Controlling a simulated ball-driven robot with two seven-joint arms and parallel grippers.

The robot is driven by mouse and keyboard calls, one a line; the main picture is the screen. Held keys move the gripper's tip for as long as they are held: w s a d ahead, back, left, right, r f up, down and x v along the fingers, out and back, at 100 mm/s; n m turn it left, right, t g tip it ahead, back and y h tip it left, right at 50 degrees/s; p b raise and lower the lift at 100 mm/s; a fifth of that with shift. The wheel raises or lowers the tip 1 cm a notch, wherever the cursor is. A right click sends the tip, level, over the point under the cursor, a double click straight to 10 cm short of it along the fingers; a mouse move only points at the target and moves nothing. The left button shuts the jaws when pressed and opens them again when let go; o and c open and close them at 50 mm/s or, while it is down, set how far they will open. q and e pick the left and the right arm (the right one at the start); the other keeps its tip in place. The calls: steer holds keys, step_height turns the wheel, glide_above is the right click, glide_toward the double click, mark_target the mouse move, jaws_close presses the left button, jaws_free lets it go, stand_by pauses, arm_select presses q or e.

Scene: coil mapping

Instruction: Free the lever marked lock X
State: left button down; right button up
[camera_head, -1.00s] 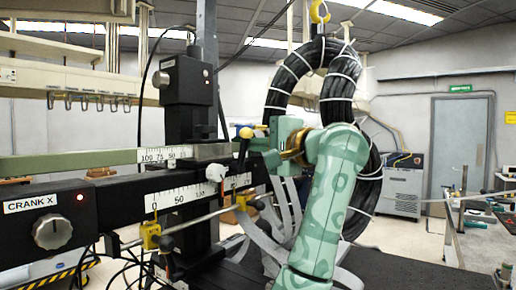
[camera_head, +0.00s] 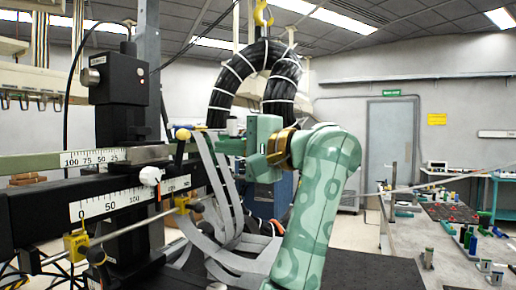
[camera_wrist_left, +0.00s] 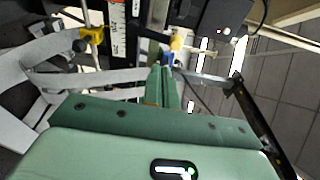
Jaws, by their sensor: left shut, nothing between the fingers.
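A dark lever with a yellow knob (camera_head: 183,135) stands on the black rail beside the white scale. A white-knobbed part (camera_head: 150,176) sits lower on the same rail. I cannot read a lock X label on either one. My left gripper (camera_head: 222,146) is to the right of the yellow-knobbed lever, apart from it in the head view. In the left wrist view my left gripper (camera_wrist_left: 164,72) has its fingers shut together and empty. A small yellow and blue part (camera_wrist_left: 175,44) shows just beyond the fingertips. My right gripper is out of view.
Yellow clamps (camera_head: 76,244) hold a thin rod along the rail's front. Grey ribbon cables (camera_head: 225,200) hang close behind and below the gripper. A thick black cable coil (camera_head: 225,95) hangs from a yellow hook. A workbench (camera_head: 405,255) with small parts stands at the right.

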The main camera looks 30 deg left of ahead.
arm_select(q)
steer(key=d, duration=0.7)
steer(key=shift+s, duration=0.15)
steer(key=shift+d, duration=0.1)
